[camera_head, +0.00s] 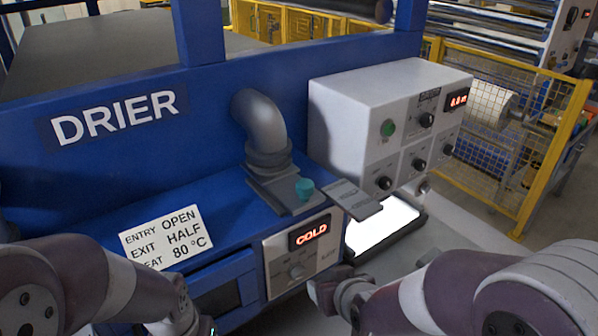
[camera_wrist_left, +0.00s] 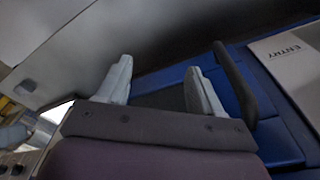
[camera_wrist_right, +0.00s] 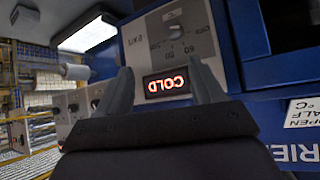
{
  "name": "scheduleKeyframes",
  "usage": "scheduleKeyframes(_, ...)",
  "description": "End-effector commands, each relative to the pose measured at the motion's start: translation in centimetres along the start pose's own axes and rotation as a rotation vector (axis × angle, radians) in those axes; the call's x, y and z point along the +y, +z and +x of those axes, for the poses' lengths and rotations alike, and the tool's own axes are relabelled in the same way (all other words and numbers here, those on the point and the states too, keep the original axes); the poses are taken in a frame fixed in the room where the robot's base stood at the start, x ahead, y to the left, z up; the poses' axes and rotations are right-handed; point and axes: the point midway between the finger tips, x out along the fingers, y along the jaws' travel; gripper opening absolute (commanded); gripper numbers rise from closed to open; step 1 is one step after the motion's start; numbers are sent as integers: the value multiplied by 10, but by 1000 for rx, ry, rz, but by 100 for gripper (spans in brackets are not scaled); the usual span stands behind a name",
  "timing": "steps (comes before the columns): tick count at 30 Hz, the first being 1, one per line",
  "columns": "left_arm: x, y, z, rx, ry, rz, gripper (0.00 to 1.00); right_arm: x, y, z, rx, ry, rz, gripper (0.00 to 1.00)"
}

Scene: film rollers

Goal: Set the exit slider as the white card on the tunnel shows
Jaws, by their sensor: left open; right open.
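The white card (camera_head: 165,238) on the blue drier tunnel reads ENTRY OPEN, EXIT HALF and a heat line ending in 80 °C. A teal knob (camera_head: 303,188) stands on a grey plate (camera_head: 270,188) at the foot of the grey duct; I take it for the exit slider. A flat grey plate (camera_head: 352,198) juts out to its right. My right gripper (camera_wrist_right: 163,82) is open and empty, facing the heat panel; its arm comes in at lower right in the head view. My left gripper (camera_wrist_left: 160,92) is open and empty, low at the left beside the tunnel.
The heat panel (camera_head: 283,262) has a dial and a red display (camera_head: 309,232) reading COLD. A yellow mesh fence (camera_head: 545,150) stands at right.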

Motion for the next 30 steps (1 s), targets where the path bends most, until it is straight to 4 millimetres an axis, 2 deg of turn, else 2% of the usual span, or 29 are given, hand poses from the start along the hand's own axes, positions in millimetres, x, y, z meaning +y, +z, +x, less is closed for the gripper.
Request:
scheduleKeyframes(1, 0, 0, -4, 0, 0, 0, 66, -8, -17, 0, 84, -7, -9, 67)
scheduleKeyframes(5, 0, -1, -7, 0, 0, 0, 66, -21, -66, -4, 349, -6, -20, 67)
scheduleKeyframes(9, 0, -1, -8, 1, 0, 0, 66, -25, -111, -22, 612, 21, -19, 67)
scheduleKeyframes(12, 0, -2, -10, 0, 0, 0, 66, -24, -127, -32, 714, 39, -18, 67)
scheduleKeyframes(14, 0, -2, -12, 0, 0, 0, 66, -24, -134, -31, 732, 43, -17, 67)
scheduleKeyframes(17, 0, -3, -22, 0, 0, 0, 66, -23, -148, -20, 733, 45, -17, 67)
scheduleKeyframes(24, 0, -6, -47, 1, 0, 0, 66, -20, -188, 24, 731, 44, -17, 67)
scheduleKeyframes(30, 0, -7, -59, 0, 0, 0, 66, -20, -208, 49, 731, 43, -17, 67)
